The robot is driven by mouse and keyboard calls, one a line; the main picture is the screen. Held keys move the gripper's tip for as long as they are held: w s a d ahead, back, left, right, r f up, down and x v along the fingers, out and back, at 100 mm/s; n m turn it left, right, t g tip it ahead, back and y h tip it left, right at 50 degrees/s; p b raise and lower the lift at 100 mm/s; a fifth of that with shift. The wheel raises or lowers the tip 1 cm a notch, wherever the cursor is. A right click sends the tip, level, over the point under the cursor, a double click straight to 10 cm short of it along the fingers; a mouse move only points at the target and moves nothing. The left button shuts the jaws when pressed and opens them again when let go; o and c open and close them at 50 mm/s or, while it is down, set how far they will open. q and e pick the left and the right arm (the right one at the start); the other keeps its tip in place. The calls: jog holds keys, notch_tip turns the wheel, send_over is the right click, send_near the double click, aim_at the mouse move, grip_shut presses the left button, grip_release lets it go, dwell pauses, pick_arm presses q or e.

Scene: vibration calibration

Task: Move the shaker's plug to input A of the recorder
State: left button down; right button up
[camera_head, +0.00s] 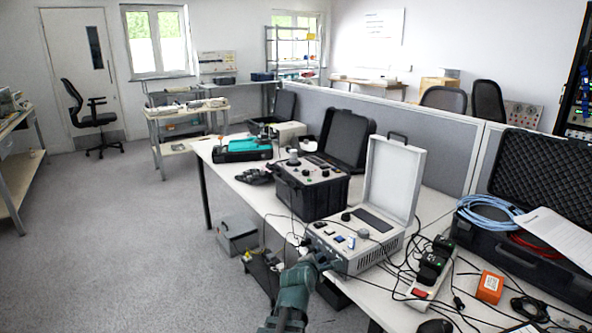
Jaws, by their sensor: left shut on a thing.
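A light grey instrument box with a raised lid (372,256), which looks like the recorder, stands near the table's front edge. Its top panel has a dark screen, knobs and small blue parts. Behind it to the left is a black case (312,196) with a knobbed panel and a small cylinder on top, likely the shaker. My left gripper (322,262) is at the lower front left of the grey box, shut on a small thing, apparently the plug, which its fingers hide. I cannot tell whether the plug touches a socket. My right gripper is out of view.
Thin cables hang over the table's front edge near my left arm. A power strip with black adapters (432,268), an orange box (489,287) and loose cables lie to the right. A large open black case (540,262) holds a blue cable coil (487,214). A grey partition stands behind.

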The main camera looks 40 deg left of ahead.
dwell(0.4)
pick_arm(q)
jog(key=c, duration=0.7)
grip_release()
jog(key=shift+o, duration=0.2)
jog(key=shift+c, duration=0.4)
jog(key=shift+a+r+n+g+h+p, duration=0.15)
jog(key=shift+n+g+h+p, duration=0.3)
jog(key=shift+h+p, duration=0.6)
jog(key=shift+w+a+r+n+g+h+p, duration=0.1)
jog(key=shift+a+n+g+h+p, duration=0.2)
jog(key=shift+n+h+p, duration=0.7)
jog(key=shift+g+p, duration=0.25)
jog(key=shift+p, duration=0.3)
